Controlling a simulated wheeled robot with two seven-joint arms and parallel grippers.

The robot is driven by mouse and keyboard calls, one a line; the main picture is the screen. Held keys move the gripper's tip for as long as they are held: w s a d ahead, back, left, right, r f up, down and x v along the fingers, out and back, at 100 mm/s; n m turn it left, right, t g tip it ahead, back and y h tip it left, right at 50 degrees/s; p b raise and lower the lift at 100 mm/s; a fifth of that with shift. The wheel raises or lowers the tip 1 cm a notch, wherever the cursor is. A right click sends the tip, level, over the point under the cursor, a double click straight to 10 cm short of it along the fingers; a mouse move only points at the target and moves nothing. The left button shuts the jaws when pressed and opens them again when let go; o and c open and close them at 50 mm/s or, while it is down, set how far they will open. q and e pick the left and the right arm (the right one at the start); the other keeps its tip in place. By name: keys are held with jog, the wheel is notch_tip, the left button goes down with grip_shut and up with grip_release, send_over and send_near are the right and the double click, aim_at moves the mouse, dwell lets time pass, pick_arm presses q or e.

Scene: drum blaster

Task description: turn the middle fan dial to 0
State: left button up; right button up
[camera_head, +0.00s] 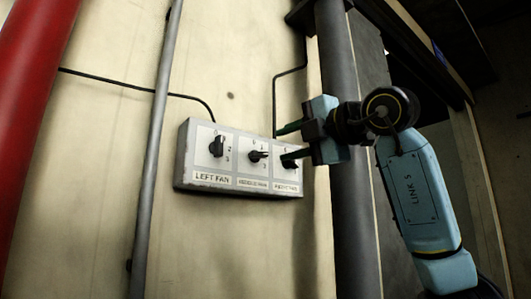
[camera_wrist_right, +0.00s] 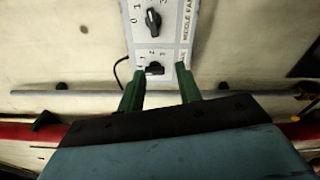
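The grey fan control box (camera_head: 180,180) is on the pale wall, with three black dials in a row. The middle fan dial (camera_head: 258,155) has its knob lying roughly sideways; its exact setting is too small to tell. It also shows in the right wrist view (camera_wrist_right: 153,20), beside its label. My right gripper (camera_head: 281,143) reaches in from the right, open and empty, with its green fingers apart in front of the box's right end. In the right wrist view its fingertips (camera_wrist_right: 160,76) frame the left fan dial (camera_wrist_right: 155,69), without visible contact. My left gripper is out of view.
The right fan dial (camera_head: 290,163) is close by the lower finger and partly covered. A grey pipe (camera_head: 155,130) runs up the wall left of the box, and a thick dark pipe (camera_head: 352,230) stands to its right. Cables run above the box.

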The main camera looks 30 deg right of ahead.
aim_at(261, 154)
jog(key=w+p, duration=0.1)
jog(key=w, duration=0.2)
jog(key=w+d+r+m+h+p, duration=0.1)
jog(key=w, duration=0.2)
jog(key=w+h+p, duration=0.1)
jog(key=w+p, duration=0.1)
jog(key=w, duration=0.2)
jog(key=shift+d+r+m, duration=0.25)
jog(key=shift+d+m, duration=0.05)
jog(key=shift+m, duration=0.1)
jog(key=shift+w+f, duration=0.1)
jog(key=shift+w, duration=0.7)
jog(key=shift+c, duration=0.2)
grip_shut()
